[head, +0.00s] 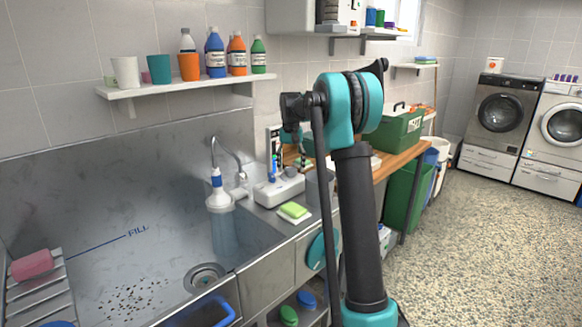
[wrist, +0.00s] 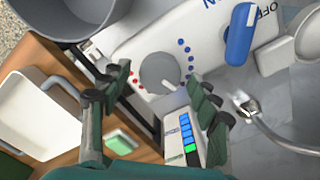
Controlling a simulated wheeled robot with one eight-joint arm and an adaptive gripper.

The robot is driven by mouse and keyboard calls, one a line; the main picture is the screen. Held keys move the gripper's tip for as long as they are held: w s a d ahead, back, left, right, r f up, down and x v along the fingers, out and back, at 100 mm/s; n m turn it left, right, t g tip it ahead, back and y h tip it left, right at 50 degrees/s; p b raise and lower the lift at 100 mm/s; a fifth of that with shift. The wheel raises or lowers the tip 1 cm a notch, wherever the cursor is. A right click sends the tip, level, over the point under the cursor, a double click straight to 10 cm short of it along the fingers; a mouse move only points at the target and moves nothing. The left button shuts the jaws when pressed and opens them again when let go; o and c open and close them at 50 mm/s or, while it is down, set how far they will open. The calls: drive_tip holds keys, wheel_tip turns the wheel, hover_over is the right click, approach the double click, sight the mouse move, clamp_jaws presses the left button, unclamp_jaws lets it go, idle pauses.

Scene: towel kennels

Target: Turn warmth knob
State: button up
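The warmth knob (wrist: 160,72) is a round grey knob with a pale pointer line, on a white panel (wrist: 135,40). Red dots lie on its lower left side and blue dots on its right. In the head view the small grey knob (head: 291,172) shows on the white unit (head: 278,190) beside the sink. My gripper (wrist: 158,78) is open, pointing down over the panel, one finger on each side of the knob in the wrist view. I cannot tell its exact height above the knob, and I see no clear contact.
A blue lever (wrist: 240,32) marked OFF stands on the same panel, right of the knob. A grey container (wrist: 72,15) is close at the upper left. A strip with blue and green squares (wrist: 186,130) lies near the right finger. A green sponge (head: 294,210) sits in front.

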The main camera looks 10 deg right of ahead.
sight(291, 168)
wheel_tip(291, 168, up, 12)
idle(0.7)
